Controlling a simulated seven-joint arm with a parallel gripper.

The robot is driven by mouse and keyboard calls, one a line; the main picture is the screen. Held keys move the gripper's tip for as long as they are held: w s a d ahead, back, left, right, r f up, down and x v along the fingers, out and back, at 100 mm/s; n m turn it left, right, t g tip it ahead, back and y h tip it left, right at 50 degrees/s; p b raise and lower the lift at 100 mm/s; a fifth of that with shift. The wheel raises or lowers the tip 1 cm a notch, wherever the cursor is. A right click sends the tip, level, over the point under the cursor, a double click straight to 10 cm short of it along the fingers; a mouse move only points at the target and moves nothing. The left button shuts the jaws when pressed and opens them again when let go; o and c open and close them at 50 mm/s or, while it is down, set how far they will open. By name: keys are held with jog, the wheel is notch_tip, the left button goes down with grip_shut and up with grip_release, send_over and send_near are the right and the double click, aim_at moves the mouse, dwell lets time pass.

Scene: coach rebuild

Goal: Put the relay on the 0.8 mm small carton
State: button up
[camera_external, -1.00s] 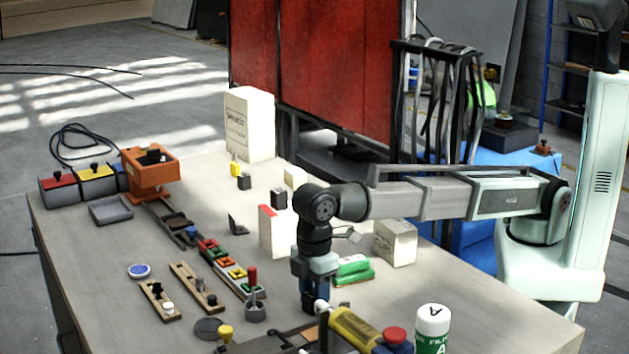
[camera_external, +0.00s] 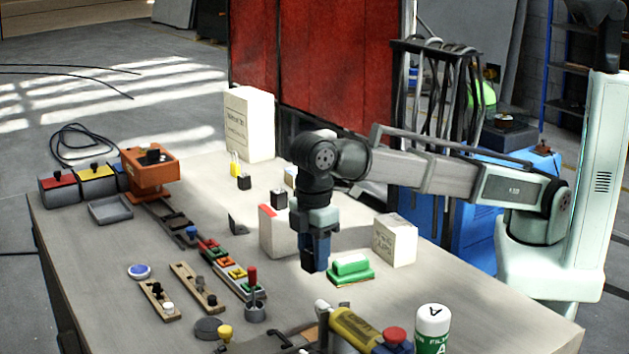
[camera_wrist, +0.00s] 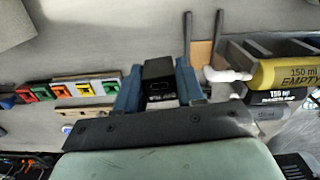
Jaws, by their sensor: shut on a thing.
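My gripper (camera_external: 314,264) hangs above the table in the external view, fingers down, just left of a green block on a green base. In the wrist view my gripper (camera_wrist: 158,88) has its blue fingers shut on a black block, seemingly the relay (camera_wrist: 158,72). In the external view the fingers hide most of it. A small printed carton (camera_external: 396,240) stands right of the gripper. A white carton with a red stripe (camera_external: 272,232) stands close behind and left of it. A tall carton (camera_external: 249,125) is at the back. I cannot read a 0.8 mm label.
The green block (camera_external: 351,268) lies between my gripper and the small printed carton. Coloured slotted strips (camera_external: 232,268) lie to the left. The table's right front is clear.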

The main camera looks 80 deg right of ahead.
jog(key=w+d+f+m, duration=0.3)
jog(key=w+d+m, duration=0.2)
jog(key=w+d, duration=1.8)
jog(key=s+d+r+m, duration=0.2)
jog(key=d, duration=1.1)
jog(key=s+d+r+m, duration=0.1)
jog(key=d, duration=1.3)
jog(key=s+d+r+m, duration=0.2)
jog(key=d, duration=1.1)
jog(key=shift+w+d+f, duration=0.1)
jog(key=shift+d+f, duration=0.05)
jog(key=shift+f, duration=3.35)
jog(key=shift+f, duration=0.15)
jog(key=o, duration=1)
jog(key=shift+r, duration=3.9)
